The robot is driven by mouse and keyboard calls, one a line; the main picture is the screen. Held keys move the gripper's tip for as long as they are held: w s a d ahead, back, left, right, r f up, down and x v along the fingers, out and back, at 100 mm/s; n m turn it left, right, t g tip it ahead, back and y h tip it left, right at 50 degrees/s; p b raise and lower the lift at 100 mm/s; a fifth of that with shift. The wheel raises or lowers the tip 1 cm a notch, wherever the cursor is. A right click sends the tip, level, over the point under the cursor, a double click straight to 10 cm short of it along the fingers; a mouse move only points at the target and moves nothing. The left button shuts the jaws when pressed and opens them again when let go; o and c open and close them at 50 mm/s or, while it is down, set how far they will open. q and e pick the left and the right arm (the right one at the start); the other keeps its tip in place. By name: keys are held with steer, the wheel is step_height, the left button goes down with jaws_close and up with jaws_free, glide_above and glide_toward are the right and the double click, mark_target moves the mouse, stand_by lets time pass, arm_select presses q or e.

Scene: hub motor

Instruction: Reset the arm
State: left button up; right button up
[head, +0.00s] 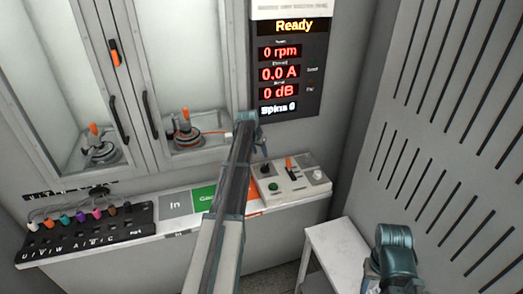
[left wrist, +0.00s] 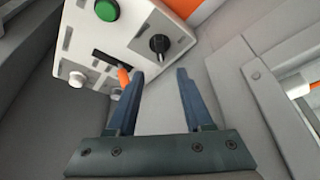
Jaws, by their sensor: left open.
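My left arm reaches up through the middle of the head view, and its gripper (head: 262,148) is small and partly hidden by the arm, in front of the cabinet. In the left wrist view the left gripper (left wrist: 160,76) has its two fingers apart with nothing between them. A control box (head: 297,186) with a green button, a dark knob and an orange-tipped lever (head: 289,163) sits on the ledge below. In the left wrist view the box (left wrist: 140,28) lies beyond the fingers, and its orange lever (left wrist: 124,75) appears beside the left finger. My right gripper is out of view.
A display (head: 290,70) reads Ready, 0 rpm, 0.0 A. Behind the glass doors stand two motor fixtures (head: 184,134) (head: 100,150). A terminal strip (head: 85,235) with coloured plugs lies left on the ledge. A white stand (head: 337,250) is at lower right, near my right arm.

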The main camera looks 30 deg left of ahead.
arm_select(q)
steer(key=shift+p+v, duration=0.45)
steer(key=shift+v, duration=0.6)
steer(key=shift+d, duration=0.15)
steer(key=s+d+f+m+g, duration=0.1)
steer(key=s+d, duration=0.4)
steer(key=d, duration=0.8)
steer(key=s+d+m+g, duration=0.1)
steer(key=s+d, duration=0.4)
steer(key=d, duration=0.9)
steer(key=s+d+m+g, duration=0.1)
steer(key=s+d, duration=0.7)
steer(key=s, duration=0.3)
steer(key=s+d+m+g+y, duration=0.1)
steer(key=s+d+g, duration=0.1)
steer(key=s+d, duration=0.7)
steer(key=shift+s+f+m, duration=0.25)
steer(key=shift+s+m, duration=0.05)
steer(key=shift+s, duration=0.85)
